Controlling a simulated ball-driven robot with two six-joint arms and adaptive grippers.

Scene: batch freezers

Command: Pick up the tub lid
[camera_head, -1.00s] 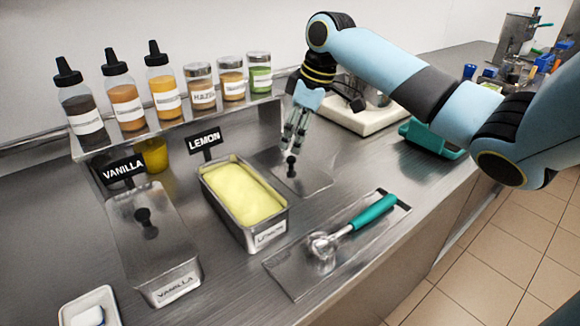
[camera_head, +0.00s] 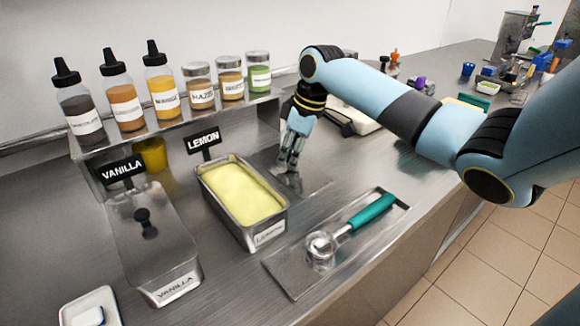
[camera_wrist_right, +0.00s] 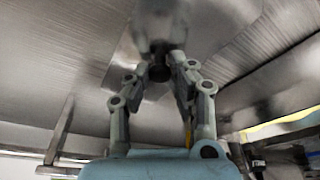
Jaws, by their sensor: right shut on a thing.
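The loose metal tub lid (camera_head: 312,190) lies flat beside the open lemon tub (camera_head: 268,237), on its right; I cannot tell any gap under it. My right gripper (camera_head: 289,172) points down over the lid, its fingers shut on the lid's dark knob, which they mostly hide. In the right wrist view the gripper (camera_wrist_right: 160,80) has its fingers on both sides of the knob (camera_wrist_right: 159,72). The lemon tub is uncovered and full of pale yellow ice cream. My left gripper is not in view.
The lidded vanilla tub (camera_head: 178,280) stands at left. A teal-handled scoop (camera_head: 368,213) lies on a metal tray (camera_head: 285,270) in front. Bottles (camera_head: 120,92) and jars (camera_head: 230,84) line a raised shelf. A white dish (camera_head: 72,308) is at front left.

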